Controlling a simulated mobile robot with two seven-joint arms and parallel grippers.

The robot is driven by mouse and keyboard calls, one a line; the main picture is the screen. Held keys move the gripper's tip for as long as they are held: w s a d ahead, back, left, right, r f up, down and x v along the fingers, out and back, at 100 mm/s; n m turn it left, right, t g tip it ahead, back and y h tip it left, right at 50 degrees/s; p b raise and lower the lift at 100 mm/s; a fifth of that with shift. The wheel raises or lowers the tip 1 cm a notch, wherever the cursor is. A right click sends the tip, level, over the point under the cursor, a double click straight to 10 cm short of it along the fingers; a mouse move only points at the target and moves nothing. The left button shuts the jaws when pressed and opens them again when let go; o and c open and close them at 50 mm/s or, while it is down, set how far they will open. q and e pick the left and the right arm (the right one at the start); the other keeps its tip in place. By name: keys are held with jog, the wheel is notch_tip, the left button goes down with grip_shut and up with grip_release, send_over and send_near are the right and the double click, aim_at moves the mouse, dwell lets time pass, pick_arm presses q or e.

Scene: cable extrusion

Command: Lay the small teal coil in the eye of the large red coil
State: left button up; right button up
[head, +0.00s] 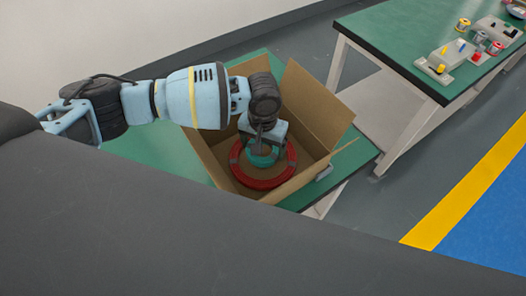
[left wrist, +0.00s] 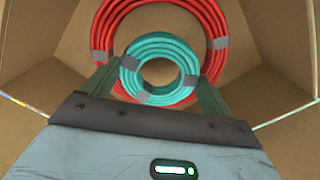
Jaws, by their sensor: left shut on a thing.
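The small teal coil (head: 258,160) is held by my left gripper (head: 264,150) inside the box. In the left wrist view the teal coil (left wrist: 160,42) sits between the two fingers, its round hole facing the camera. The large red coil (head: 264,184) lies flat on the box floor. In the head view the teal coil appears over the red coil's eye. In the left wrist view it overlaps the near part of the red ring (left wrist: 105,32). The gap in height between the coils cannot be told. My right gripper is not in view.
The open cardboard box (head: 311,110) stands on a green table (head: 150,165) with its flaps spread outward. Its walls surround my left gripper closely. Another green table (head: 405,40) at the upper right carries small spools and holders.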

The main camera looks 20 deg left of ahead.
pick_arm(q)
notch_tip(320, 180, down, 3)
jog(key=shift+f, duration=0.2)
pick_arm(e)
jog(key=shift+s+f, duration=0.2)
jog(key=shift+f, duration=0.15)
pick_arm(q)
jog(key=shift+f, duration=0.2)
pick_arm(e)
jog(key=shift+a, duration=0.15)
pick_arm(q)
jog(key=o, duration=0.9)
jog(key=shift+c, duration=0.2)
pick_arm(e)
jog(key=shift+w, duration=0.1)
pick_arm(q)
notch_tip(320, 180, up, 12)
jog(key=p, duration=0.1)
jog(key=shift+r, duration=0.2)
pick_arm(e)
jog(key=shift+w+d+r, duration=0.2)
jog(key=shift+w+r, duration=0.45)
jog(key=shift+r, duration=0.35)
